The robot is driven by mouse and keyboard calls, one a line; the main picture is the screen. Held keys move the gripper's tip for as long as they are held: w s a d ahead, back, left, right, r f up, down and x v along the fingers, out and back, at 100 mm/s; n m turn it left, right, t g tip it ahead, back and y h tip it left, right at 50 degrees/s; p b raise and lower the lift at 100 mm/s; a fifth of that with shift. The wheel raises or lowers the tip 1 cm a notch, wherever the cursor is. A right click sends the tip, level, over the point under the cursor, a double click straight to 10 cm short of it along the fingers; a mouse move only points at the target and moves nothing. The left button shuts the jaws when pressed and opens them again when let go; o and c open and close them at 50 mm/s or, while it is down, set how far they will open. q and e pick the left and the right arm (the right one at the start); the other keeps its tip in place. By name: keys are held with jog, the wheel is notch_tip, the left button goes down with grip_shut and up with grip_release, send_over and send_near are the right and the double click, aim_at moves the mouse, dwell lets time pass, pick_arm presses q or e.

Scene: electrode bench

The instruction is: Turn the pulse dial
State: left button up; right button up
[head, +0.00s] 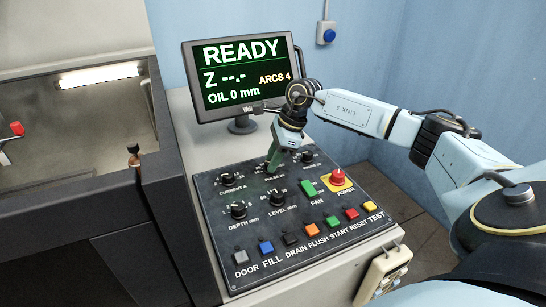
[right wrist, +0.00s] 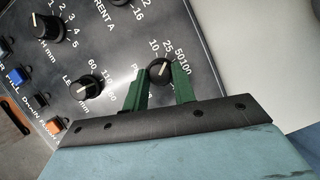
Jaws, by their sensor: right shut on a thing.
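The pulse dial (right wrist: 161,70) is a round black knob with a pale pointer line, on the dark control panel (head: 215,205). Its scale reads 10, 25, 50, 100, and its name is partly covered. My right gripper (head: 272,163) reaches down onto the panel's back row of knobs, and in the head view it hides most of this dial. In the right wrist view its two green fingers stand on either side of the knob, shut on it. My left gripper is not in view.
Close by are the level knob (head: 276,198), the depth knob (head: 238,210), the current knob (head: 227,179), the green fan switch (head: 308,188) and the red power button (head: 338,176). A row of coloured buttons lines the front. A monitor (head: 240,75) reading READY stands behind.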

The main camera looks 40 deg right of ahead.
jog(key=m+t+h+p, duration=0.1)
jog(key=m, duration=0.3)
jog(key=shift+s+a+r, duration=0.1)
jog(key=m, duration=0.3)
jog(key=shift+a+t+h, duration=0.1)
jog(key=shift+t+h, duration=0.3)
jog(key=m+h, duration=0.1)
jog(key=m, duration=0.1)
jog(key=shift+a+m, duration=0.1)
jog(key=shift+m, duration=0.3)
jog(key=m+h, duration=0.1)
jog(key=m, duration=0.1)
jog(key=shift+a+m+b, duration=0.1)
jog(key=shift+m+b, duration=0.2)
jog(key=shift+b, duration=0.05)
jog(key=shift+m+h, duration=0.4)
jog(key=shift+m, duration=0.4)
jog(key=shift+a+m+h+b, duration=0.1)
jog(key=shift+m+h+b, duration=0.3)
jog(key=shift+m, duration=0.4)
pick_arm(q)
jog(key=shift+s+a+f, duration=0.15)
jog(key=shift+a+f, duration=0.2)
pick_arm(e)
jog(key=shift+m, duration=0.3)
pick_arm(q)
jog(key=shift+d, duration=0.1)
